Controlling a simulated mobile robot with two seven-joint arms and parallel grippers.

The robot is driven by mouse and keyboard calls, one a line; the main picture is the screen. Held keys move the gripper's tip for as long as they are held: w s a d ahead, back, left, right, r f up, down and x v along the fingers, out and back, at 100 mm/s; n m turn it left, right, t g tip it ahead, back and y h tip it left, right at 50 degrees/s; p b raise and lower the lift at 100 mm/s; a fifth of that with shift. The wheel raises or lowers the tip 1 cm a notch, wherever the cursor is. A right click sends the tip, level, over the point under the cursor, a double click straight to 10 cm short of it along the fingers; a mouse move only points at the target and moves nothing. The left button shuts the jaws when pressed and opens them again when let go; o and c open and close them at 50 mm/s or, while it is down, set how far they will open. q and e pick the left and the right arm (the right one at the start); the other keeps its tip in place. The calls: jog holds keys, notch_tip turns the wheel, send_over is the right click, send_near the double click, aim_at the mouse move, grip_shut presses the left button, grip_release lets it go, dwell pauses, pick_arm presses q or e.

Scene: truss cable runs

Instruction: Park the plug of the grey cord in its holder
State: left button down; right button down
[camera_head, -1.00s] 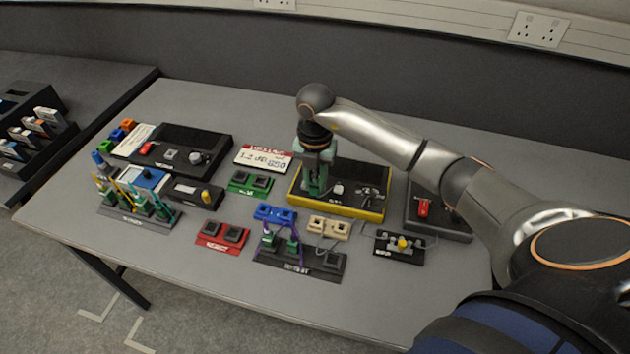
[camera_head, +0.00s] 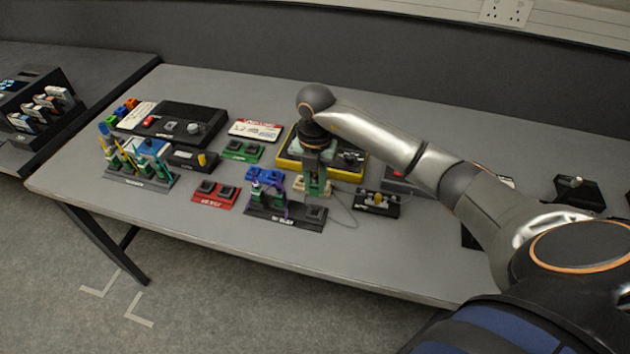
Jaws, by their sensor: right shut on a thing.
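My right gripper (camera_head: 317,190) points down over the cream double-socket block (camera_head: 302,184), which it partly covers. It is shut on a small plug that is mostly hidden between the fingers. A thin grey cord (camera_head: 350,215) loops on the table between the gripper and the black box with a yellow knob (camera_head: 377,203). A black rack (camera_head: 262,210) stands just in front, with green plugs and purple cords in its left and middle places. Its right-hand place (camera_head: 315,214) looks empty. I cannot tell whether the held plug touches the cream block. My left gripper is out of view.
The yellow-edged board (camera_head: 290,160) lies behind the gripper. Blue (camera_head: 265,175), red (camera_head: 214,193) and green (camera_head: 243,150) socket blocks stand to the left. A rack of plugs (camera_head: 138,177) is farther left. The table front is clear.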

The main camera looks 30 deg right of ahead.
jog(key=shift+w+f+b, duration=0.1)
jog(key=shift+f+b, duration=0.4)
jog(key=shift+f, duration=0.25)
notch_tip(320, 180, down, 4)
jog(key=b, duration=0.3)
jog(key=shift+f, duration=0.1)
dwell(0.6)
jog(key=shift+f, duration=0.75)
dwell(1.0)
dwell(0.5)
jog(key=c, duration=0.6)
grip_release()
